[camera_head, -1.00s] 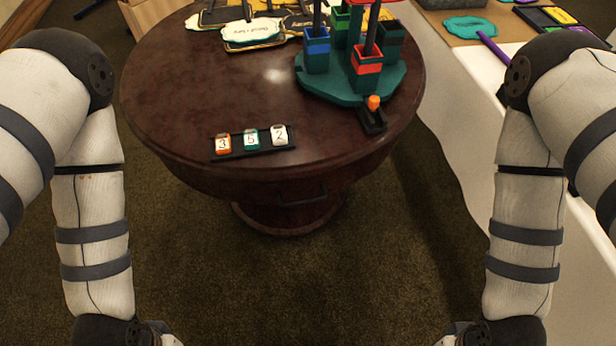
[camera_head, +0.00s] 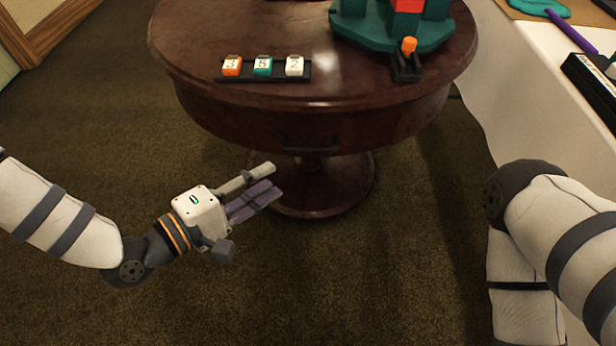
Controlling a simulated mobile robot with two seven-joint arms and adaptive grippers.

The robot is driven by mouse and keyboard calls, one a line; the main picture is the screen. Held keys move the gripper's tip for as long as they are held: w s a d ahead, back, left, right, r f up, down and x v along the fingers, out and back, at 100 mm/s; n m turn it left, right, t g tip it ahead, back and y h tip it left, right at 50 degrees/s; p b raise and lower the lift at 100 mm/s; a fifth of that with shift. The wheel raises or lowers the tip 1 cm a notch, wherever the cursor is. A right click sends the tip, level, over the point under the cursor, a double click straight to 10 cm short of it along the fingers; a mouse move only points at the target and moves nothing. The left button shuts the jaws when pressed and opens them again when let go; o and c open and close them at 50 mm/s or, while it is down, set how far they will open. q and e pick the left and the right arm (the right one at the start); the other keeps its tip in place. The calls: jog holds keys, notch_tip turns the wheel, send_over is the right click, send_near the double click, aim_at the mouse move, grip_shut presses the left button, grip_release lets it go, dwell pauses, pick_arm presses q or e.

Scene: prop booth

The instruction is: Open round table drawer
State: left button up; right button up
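The round table (camera_head: 340,85) is dark reddish-brown polished wood on a central pedestal. Its drawer front (camera_head: 350,138) is in the curved apron facing me, and it looks shut, flush with the apron. A dark bar handle (camera_head: 310,143) sits on it. My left gripper (camera_head: 271,180) is open and empty, in front of the table, below and left of the handle in the picture. Its grey and purple fingers point right and up, apart from the table. My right gripper is out of view; only my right arm's links show at the lower right.
On the tabletop are a black tray with numbered orange, teal and white blocks (camera_head: 263,66), a green stand (camera_head: 390,32) and a small black holder with an orange knob (camera_head: 408,46). A white-covered table (camera_head: 530,110) stands at the right. The carpet before the drawer is clear.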

aim_at(309, 150)
pick_arm(q)
jog(key=x, duration=1.2)
jog(key=shift+w+r+b, duration=0.35)
jog(key=shift+b, duration=0.05)
grip_shut()
